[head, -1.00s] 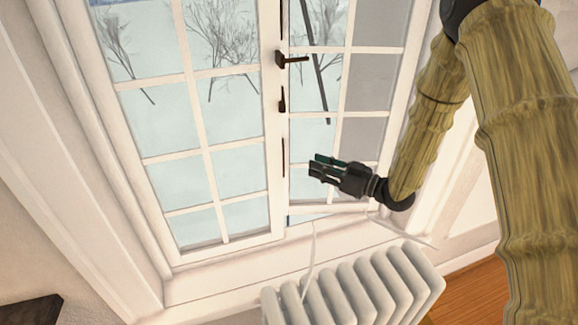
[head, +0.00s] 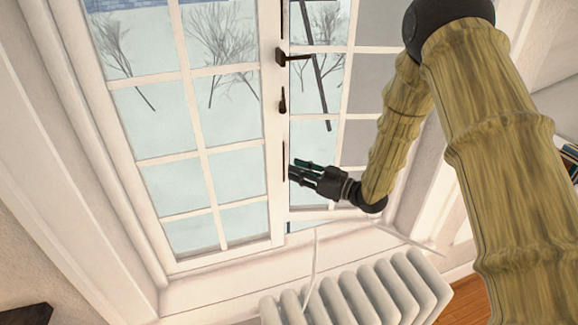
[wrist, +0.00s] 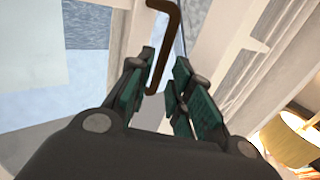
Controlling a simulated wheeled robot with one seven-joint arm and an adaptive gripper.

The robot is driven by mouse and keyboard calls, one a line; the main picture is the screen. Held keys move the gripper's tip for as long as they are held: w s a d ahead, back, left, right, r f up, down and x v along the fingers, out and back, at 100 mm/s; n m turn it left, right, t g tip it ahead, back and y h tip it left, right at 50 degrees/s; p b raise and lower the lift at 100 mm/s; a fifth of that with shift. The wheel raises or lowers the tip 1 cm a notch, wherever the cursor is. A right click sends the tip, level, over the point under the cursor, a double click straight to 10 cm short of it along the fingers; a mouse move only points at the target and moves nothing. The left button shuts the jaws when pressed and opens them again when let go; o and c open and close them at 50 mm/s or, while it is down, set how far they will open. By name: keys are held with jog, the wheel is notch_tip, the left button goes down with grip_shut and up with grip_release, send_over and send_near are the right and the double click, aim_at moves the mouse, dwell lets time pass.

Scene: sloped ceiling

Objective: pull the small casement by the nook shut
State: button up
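The small casement appears to be the right-hand white-framed sash (head: 347,50); it stands slightly ajar, with a gap along its bottom. My gripper (head: 290,172) is in front of its lower panes, fingertips by the meeting edge of the two sashes. A dark vertical bar (head: 284,160) is just beside the fingertips. In the wrist view a brown hooked handle (wrist: 172,25) reaches down between the fingers of my gripper (wrist: 164,65). The fingers are apart; I cannot tell whether either touches the handle.
A dark lever (head: 293,57) and a small catch (head: 283,104) sit higher on the middle stile. A white radiator (head: 365,295) stands below the sill (head: 235,280). The left sash (head: 160,150) fills the left side. Books (head: 570,160) show at the right edge.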

jog(key=shift+x, duration=1.8)
grip_shut()
